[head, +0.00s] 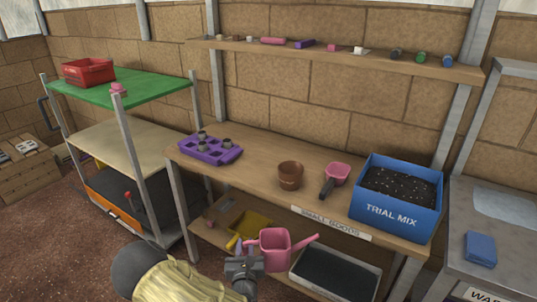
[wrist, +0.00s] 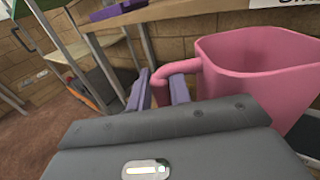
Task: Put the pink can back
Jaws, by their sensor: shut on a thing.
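The pink can (head: 275,249) is a watering can with a spout that points right in the head view. It is held up in front of the bench, and in the picture it overlaps the lower shelf. My gripper (head: 240,250) is at the left of the can. In the wrist view the purple fingers of my gripper (wrist: 160,92) are shut on the can's handle loop, and the pink can (wrist: 262,75) fills the right side, open top up. Its spout is hidden there.
The wooden bench (head: 255,175) carries a purple tray (head: 222,154), a brown pot (head: 290,176), a pink scoop (head: 338,173) and a blue box of soil (head: 378,213). Below are a yellow item (head: 250,224) and a dark tray (head: 334,275). A green-topped rack (head: 130,88) stands left.

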